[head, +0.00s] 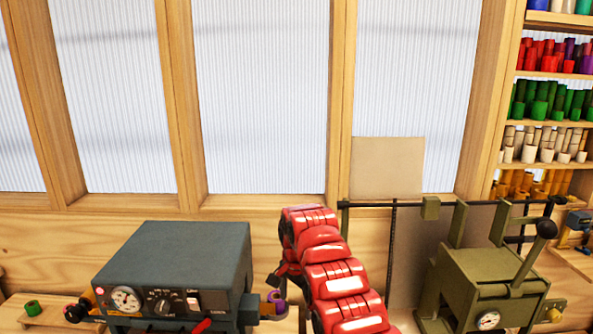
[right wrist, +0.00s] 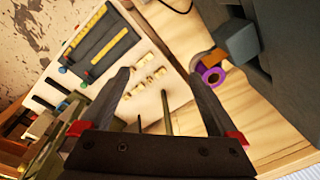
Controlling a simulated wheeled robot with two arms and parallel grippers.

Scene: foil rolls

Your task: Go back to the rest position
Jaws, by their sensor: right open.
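My right arm comes in from the bottom middle of the head view, and its dark gripper (head: 284,276) shows partly beside the red arm links. In the right wrist view my right gripper (right wrist: 162,82) has its two fingers spread, with nothing held between them. A purple roll (head: 279,304) is at the right side of the grey machine, just below the gripper in the head view. My left gripper is not in the head view.
The grey machine (head: 175,255) stands left of my right arm. An olive press (head: 490,280) with a lever stands to the right. A green roll (head: 33,307) sits on wood at far left. Shelves of coloured rolls (head: 545,97) stand at right. Windows fill the back.

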